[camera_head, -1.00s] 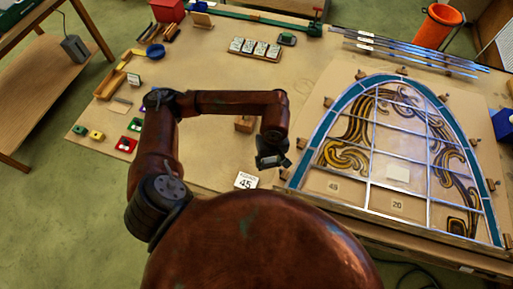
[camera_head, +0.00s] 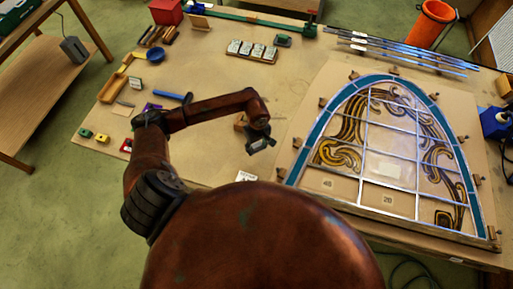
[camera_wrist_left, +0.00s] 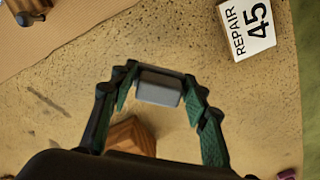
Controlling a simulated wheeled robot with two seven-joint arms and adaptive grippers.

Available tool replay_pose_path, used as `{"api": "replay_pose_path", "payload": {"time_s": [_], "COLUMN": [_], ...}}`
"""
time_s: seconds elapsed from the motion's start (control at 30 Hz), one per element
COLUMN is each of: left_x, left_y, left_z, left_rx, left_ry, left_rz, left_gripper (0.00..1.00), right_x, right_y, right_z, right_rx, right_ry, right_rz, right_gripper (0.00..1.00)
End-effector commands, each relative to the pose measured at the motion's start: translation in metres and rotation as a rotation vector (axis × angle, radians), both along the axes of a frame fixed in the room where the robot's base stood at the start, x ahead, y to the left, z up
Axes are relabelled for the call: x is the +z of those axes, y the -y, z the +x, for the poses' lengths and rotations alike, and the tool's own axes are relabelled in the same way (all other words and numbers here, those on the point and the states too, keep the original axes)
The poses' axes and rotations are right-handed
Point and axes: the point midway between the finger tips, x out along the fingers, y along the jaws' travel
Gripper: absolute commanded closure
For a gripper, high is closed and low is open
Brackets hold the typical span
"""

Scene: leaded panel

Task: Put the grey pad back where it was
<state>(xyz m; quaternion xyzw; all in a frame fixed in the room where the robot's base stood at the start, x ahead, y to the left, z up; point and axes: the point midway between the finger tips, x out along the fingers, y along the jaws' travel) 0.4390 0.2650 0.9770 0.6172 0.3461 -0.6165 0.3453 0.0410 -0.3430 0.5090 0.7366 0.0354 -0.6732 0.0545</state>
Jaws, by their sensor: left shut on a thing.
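My left gripper (camera_head: 259,145) is shut on the grey pad and holds it above the bench top, left of the leaded panel (camera_head: 320,133). In the left wrist view the pad (camera_wrist_left: 160,88) is a small grey block between the tips of the gripper's (camera_wrist_left: 158,95) green-lined fingers. A wooden block (camera_wrist_left: 131,138) stands on the bench close by; in the head view it (camera_head: 240,121) is just left of the gripper. I cannot tell how high the pad is above the bench. My right gripper is not in view.
A white card reading "REPAIR 45" (camera_wrist_left: 247,30) is near the gripper. The bench between gripper and tray is clear.

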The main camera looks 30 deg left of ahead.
Motion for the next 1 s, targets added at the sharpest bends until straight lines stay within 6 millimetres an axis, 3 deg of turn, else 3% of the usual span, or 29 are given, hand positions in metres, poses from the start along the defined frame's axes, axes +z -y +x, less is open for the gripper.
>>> {"api": "replay_pose_path", "payload": {"time_s": [0.43, 0.83, 0.87, 1.0], "left_x": [-0.04, -0.047, -0.047, -0.046], "left_y": [-0.007, -0.008, -0.008, -0.008], "left_z": [0.007, 0.008, 0.008, 0.008], "left_rx": [0.001, -0.001, -0.001, -0.001], "left_ry": [-0.001, 0.001, 0.001, 0.001], "left_rz": [-0.002, 0.0, 0.0, -0.001], "left_gripper": [0.88, 0.88, 0.57, 0.47], "right_x": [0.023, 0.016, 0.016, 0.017], "right_y": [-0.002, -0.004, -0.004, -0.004], "right_z": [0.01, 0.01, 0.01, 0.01], "right_rx": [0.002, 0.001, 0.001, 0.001], "right_ry": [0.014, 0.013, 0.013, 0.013], "right_rz": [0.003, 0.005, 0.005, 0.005], "right_gripper": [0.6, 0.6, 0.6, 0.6]}}
